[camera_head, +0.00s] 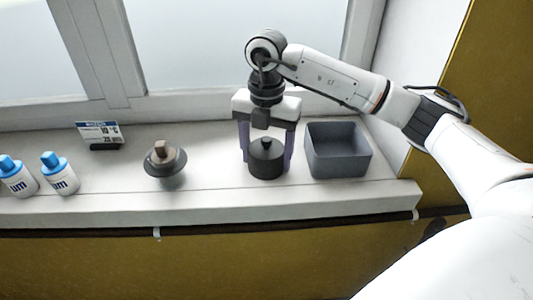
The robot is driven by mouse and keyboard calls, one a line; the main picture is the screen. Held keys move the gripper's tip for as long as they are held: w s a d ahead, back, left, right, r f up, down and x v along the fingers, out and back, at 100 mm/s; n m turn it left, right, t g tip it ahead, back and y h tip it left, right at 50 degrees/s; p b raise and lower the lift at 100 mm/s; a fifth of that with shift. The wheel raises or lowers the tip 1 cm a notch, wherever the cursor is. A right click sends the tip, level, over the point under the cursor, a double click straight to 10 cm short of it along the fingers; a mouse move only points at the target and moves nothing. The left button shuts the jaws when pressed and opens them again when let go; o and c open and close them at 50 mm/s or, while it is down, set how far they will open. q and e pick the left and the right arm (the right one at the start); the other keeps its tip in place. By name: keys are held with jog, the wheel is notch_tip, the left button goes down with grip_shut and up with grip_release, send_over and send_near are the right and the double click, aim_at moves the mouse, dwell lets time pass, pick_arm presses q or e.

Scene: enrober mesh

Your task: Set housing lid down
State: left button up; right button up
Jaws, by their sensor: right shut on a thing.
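My right gripper (267,160) points down over the light sill. Its two purplish fingers stand on either side of a dark grey round piece with a small knob on top, and they are shut on it. I take this piece to be the housing lid (266,163). It is upright and low over the sill; I cannot tell whether its underside touches. To the left, a grey round piece with a flared rim and a brown block on top (164,162) stands apart from the gripper. My left gripper is not in view.
An empty grey open bin (339,171) stands close to the right of the gripper. Two white bottles with blue caps (59,178) and a small sign (99,134) are at the left. The sill's front edge (230,213) runs below. A window is behind. Bare sill lies left of the gripper.

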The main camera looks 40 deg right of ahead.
jog(key=shift+f, duration=0.1)
jog(key=o, duration=1.2)
jog(key=shift+c, duration=0.2)
notch_tip(320, 180, up, 12)
jog(key=shift+r+p, duration=0.15)
jog(key=shift+p, duration=0.45)
